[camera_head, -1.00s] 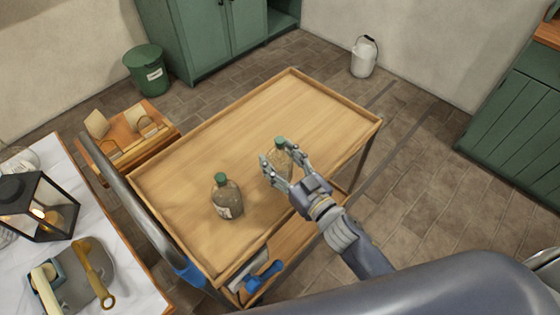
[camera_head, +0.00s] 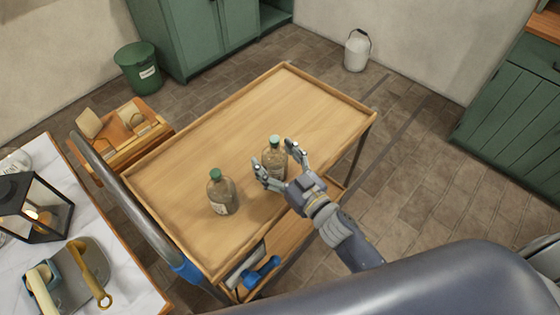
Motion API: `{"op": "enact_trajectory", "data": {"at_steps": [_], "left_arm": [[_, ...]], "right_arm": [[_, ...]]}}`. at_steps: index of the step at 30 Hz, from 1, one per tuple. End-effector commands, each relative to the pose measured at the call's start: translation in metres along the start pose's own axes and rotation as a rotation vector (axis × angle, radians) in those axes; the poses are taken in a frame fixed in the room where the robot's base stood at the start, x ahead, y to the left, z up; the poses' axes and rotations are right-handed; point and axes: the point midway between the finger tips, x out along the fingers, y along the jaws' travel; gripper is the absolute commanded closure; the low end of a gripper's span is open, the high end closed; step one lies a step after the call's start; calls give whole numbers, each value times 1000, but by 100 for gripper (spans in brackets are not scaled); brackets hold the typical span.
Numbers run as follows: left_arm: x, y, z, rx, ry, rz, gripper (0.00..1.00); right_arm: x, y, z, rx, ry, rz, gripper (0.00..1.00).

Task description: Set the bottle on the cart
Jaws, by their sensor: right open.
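The wooden cart (camera_head: 290,95) stands in the middle of the view, with a raised rim around its top. Two brown bottles with green caps stand upright on its top. The right-hand bottle (camera_head: 274,159) is beside my right gripper, and its lower part is partly hidden by a finger. The left-hand bottle (camera_head: 222,194) stands nearer the cart's front left part. My right gripper (camera_head: 277,162) is open, its fingers spread at the right-hand bottle's near side. My left gripper is not in view.
A white table (camera_head: 115,284) with a lantern (camera_head: 38,210) is at the left. A wooden crate (camera_head: 124,135) and a green bucket (camera_head: 139,68) stand behind it. A white canister (camera_head: 357,51) stands on the floor at the back. The cart top's far part is clear.

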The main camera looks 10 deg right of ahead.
Motion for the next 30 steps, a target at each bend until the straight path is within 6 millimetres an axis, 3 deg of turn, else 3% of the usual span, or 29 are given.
{"op": "enact_trajectory", "data": {"at_steps": [5, 18, 24, 30], "left_arm": [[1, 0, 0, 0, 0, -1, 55], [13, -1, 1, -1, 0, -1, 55], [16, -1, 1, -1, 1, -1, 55], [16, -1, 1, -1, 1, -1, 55]], "right_arm": [[-16, 0, 0, 1, -3, 0, 26], [-98, 0, 0, 1, -3, 0, 26], [-117, 0, -1, 0, -1, 0, 26], [-120, 0, -2, -1, 1, 0, 26]]}}
